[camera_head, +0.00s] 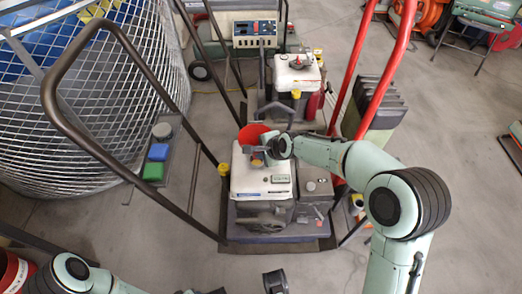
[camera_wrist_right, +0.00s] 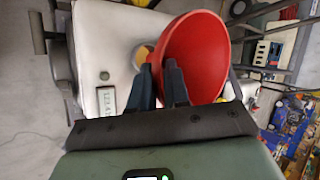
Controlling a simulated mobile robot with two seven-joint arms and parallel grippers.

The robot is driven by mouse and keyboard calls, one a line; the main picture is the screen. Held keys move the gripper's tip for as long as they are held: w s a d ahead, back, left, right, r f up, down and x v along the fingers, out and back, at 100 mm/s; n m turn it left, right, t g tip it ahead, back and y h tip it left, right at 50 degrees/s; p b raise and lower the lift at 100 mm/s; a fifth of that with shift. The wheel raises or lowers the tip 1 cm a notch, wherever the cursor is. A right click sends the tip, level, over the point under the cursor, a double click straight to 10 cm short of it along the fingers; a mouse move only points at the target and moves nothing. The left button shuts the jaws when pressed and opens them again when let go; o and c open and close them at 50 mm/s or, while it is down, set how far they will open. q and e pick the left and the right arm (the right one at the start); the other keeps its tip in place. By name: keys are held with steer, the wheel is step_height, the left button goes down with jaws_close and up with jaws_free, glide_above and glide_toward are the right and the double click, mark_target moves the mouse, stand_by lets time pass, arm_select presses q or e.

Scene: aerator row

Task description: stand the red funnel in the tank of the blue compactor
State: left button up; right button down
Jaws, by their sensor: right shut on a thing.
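The red funnel (camera_head: 250,133) is held over the far edge of the white tank (camera_head: 262,183) on the nearest machine, whose base plate (camera_head: 275,232) looks dark blue-grey. My right gripper (camera_head: 268,151) is shut on the funnel. In the right wrist view the funnel (camera_wrist_right: 197,58) is tilted, its wide mouth to the right of the fingers (camera_wrist_right: 160,75). A round yellowish opening (camera_wrist_right: 143,56) in the tank's top (camera_wrist_right: 108,50) shows just left of it. The funnel's lower end is hidden. My left arm shows at the bottom left; its fingertips are not clear.
A dark brown handle frame (camera_head: 110,155) arches over the left side. A wire mesh cage (camera_head: 80,110) stands at the left.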

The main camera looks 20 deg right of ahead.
stand_by(0.6)
steer(key=shift+f, duration=0.15)
steer(key=shift+f+b, duration=1.9)
steer(key=shift+f, duration=1.3)
steer(key=c, duration=1)
jaws_free()
